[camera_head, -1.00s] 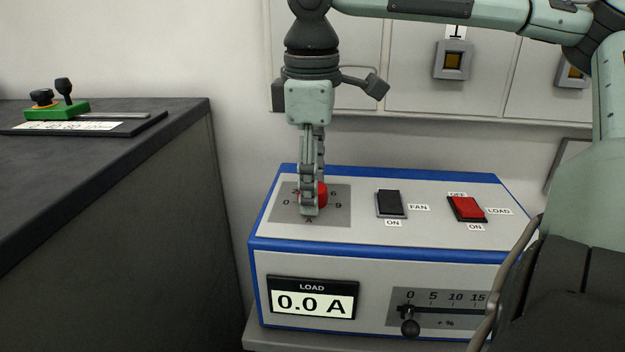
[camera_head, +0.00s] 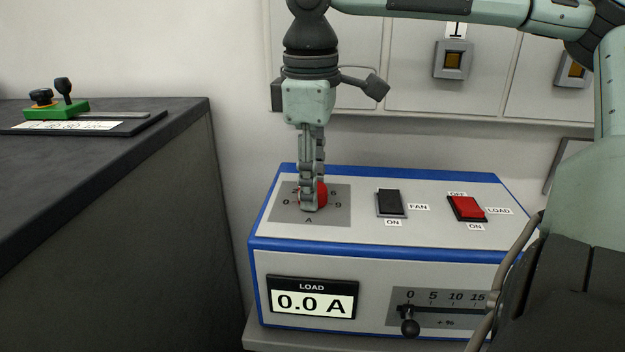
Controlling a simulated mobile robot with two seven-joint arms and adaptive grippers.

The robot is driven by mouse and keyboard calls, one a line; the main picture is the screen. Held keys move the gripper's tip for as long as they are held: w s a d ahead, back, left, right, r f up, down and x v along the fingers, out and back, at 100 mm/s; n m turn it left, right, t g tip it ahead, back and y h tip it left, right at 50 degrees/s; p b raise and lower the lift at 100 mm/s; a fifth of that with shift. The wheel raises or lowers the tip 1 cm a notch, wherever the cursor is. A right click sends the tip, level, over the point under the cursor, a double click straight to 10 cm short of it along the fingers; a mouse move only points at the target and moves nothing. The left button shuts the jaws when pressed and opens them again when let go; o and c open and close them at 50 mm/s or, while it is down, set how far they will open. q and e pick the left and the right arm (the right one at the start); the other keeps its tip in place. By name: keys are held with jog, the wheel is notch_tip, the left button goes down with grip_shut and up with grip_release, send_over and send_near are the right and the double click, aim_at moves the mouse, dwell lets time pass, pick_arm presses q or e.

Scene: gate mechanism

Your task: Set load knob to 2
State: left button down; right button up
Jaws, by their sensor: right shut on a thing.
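The red load knob (camera_head: 321,193) sits on a grey dial plate (camera_head: 338,213) on top of the white and blue box, at its left. The plate has marks 0, 2, 6 and 9 around the knob and an A below. My right gripper (camera_head: 309,207) points straight down and is shut on the knob, hiding its left part, so the knob's pointer cannot be read. The load display (camera_head: 312,299) on the box's front reads 0.0 A. My left gripper is not in view.
A black fan switch (camera_head: 390,203) and a red load switch (camera_head: 467,208) are on the box top, right of the knob. A slider (camera_head: 409,327) is on the box front. A dark counter (camera_head: 110,190) with a green device (camera_head: 57,109) stands at left.

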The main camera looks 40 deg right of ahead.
jog(key=m, duration=0.4)
jog(key=shift+r+m, duration=0.1)
jog(key=shift+m, duration=0.3)
jog(key=shift+w+m+g, duration=0.1)
jog(key=shift+m+g, duration=0.2)
jog(key=shift+m, duration=2)
jog(key=o, duration=1.2)
jog(key=shift+c, duration=0.2)
notch_tip(320, 180, up, 12)
jog(key=shift+a, duration=0.4)
